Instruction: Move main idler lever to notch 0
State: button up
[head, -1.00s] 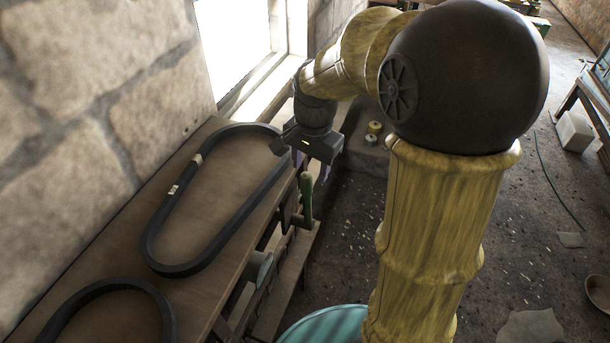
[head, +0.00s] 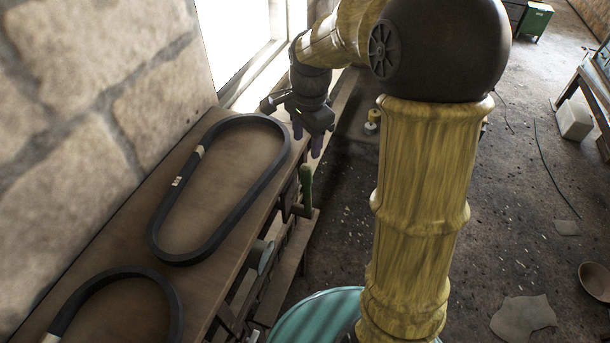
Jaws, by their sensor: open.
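A green upright handle (head: 306,186), which looks like the lever of the task, stands at the right edge of the wooden bench. Its lower end meets a dark bracket, and I cannot make out any notches. My gripper (head: 307,145) points down above and a little behind the green handle, near the bench's far right corner. Its two purple fingers are apart with nothing between them. The fingers are clear of the handle.
Two black belts lie on the wooden bench (head: 95,245): a whole loop (head: 236,225) and one cut by the frame (head: 120,275). Pulleys and beams (head: 265,258) sit below the bench's right edge. A teal round thing (head: 318,318) is at the bottom. The stone wall bounds the left.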

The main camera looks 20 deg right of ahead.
aim_at(305, 177)
jog(key=f, duration=0.4)
jog(key=f+p, duration=0.1)
jog(key=f, duration=0.4)
jog(key=f+p, duration=0.1)
jog(key=f, duration=0.4)
jog(key=shift+w+a, duration=0.15)
jog(key=shift+w, duration=0.2)
grip_shut()
